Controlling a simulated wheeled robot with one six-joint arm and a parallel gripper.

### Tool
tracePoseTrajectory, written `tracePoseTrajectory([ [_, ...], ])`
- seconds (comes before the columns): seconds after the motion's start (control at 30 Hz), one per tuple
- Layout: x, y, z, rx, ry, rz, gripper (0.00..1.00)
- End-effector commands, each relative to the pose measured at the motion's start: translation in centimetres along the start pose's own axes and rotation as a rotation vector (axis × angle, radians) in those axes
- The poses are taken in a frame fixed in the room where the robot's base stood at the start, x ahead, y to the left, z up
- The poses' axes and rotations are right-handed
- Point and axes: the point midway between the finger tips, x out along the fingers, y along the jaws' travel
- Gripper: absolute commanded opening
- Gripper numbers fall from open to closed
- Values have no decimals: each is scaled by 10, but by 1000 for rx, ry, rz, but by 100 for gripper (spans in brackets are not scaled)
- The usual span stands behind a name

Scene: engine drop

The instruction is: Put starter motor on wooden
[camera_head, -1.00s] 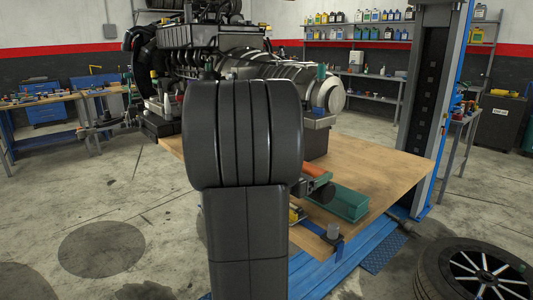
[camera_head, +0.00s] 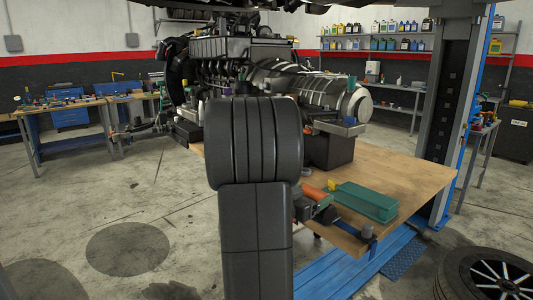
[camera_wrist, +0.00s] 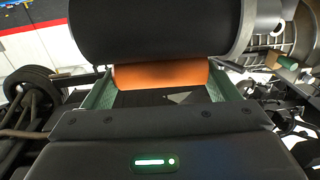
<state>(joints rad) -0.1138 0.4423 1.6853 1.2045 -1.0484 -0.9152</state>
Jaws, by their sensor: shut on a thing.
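The starter motor (camera_head: 324,212) has a dark round body and an orange cylinder. In the head view it is at the near edge of the wooden tabletop (camera_head: 415,172), just right of my arm. I cannot tell whether it touches the wood. In the wrist view the dark body of the starter motor (camera_wrist: 155,28) fills the top, with its orange part below. My gripper (camera_wrist: 162,92) is shut on it, with green-lined fingers on both sides of the orange part. In the head view my arm hides most of the gripper.
A green tray (camera_head: 368,203) lies on the tabletop right of the motor, with a small yellow item (camera_head: 333,185) by it. An engine (camera_head: 300,92) stands at the back. A blue lift post (camera_head: 468,110) rises at right. A tyre (camera_head: 487,275) lies front right. The floor at left is clear.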

Motion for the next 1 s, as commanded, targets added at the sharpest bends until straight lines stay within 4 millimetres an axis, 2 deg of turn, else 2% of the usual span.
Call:
tracePoseTrajectory([
  [0.27,-21,-41,48,-10,-4,-166,32],
  [0.5,-54,-80,98,-8,-3,-374,32],
  [0.73,-77,-98,126,-2,-1,-496,32],
  [1.0,-82,-99,147,-3,-1,-558,32],
])
